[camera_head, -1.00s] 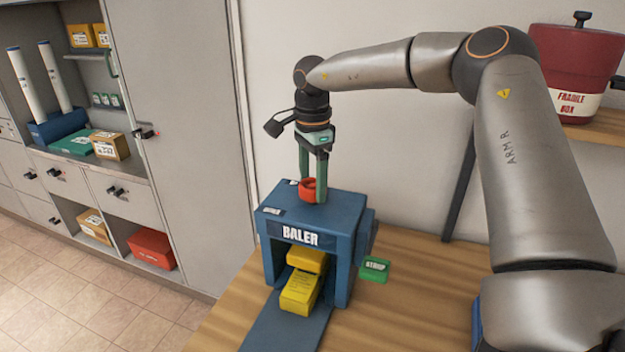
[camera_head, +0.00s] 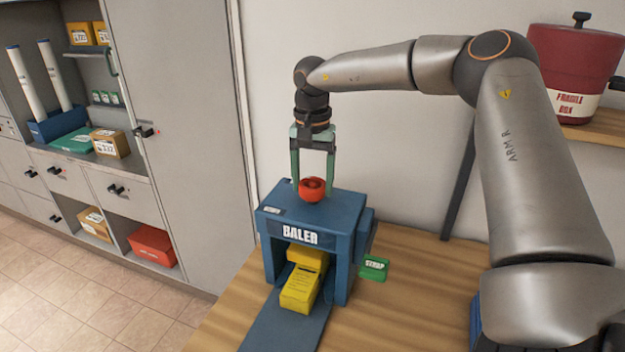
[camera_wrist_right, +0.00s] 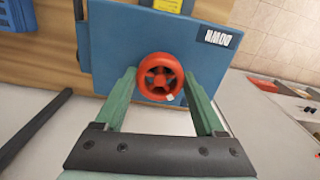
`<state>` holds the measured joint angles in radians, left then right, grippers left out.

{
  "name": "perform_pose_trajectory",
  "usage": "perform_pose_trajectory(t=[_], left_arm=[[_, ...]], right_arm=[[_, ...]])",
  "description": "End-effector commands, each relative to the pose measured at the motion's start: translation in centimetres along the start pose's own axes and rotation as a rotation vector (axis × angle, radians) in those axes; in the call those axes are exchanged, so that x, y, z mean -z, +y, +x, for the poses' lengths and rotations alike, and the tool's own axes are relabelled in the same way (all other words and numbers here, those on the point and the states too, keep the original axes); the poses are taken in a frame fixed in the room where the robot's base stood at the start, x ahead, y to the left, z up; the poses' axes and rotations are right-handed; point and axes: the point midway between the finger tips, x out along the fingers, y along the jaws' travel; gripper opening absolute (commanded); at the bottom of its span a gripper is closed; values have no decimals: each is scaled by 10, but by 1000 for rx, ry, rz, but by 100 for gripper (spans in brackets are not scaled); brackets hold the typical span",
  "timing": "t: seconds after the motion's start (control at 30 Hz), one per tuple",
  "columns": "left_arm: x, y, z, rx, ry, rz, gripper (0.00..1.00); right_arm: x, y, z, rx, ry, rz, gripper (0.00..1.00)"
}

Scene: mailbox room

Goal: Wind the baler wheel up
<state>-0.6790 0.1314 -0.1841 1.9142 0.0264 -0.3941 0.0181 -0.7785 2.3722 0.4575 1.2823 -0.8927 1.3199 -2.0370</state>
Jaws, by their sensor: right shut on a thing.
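The blue baler (camera_head: 345,213) stands on the wooden table, with its name on the front. Its red wheel (camera_head: 312,190) sits on top; in the right wrist view the spoked wheel (camera_wrist_right: 160,77) lies between my green fingers, with a small pale mark at its lower rim. My right gripper (camera_head: 312,184) points down from above and is shut on the wheel, one finger on each side. Yellow parcels (camera_head: 300,288) lie in the baler's opening. A label (camera_wrist_right: 217,38) on the baler's top seems to read "DOWN", upside down. My left gripper is not in view.
A dark blue chute (camera_head: 290,325) runs forward from the opening. A red fragile box (camera_head: 575,70) stands on a shelf at the right. Grey cabinets (camera_head: 190,130) fill the left. Bare table (camera_head: 420,285) lies right of the baler.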

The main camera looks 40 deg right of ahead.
Motion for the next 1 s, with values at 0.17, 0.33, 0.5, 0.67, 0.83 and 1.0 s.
perform_pose_trajectory(t=[0.17,0.33,0.5,0.67,0.83,1.0], left_arm=[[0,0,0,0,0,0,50],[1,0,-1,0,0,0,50],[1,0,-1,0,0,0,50],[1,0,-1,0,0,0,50],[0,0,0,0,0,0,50],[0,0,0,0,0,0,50]], right_arm=[[1,0,-1,0,2,-53,16],[1,0,-1,0,2,-74,16],[1,0,-1,0,3,-78,16],[1,0,-1,0,3,-78,16],[1,0,-1,0,3,-77,85],[0,0,0,0,2,-76,100]])
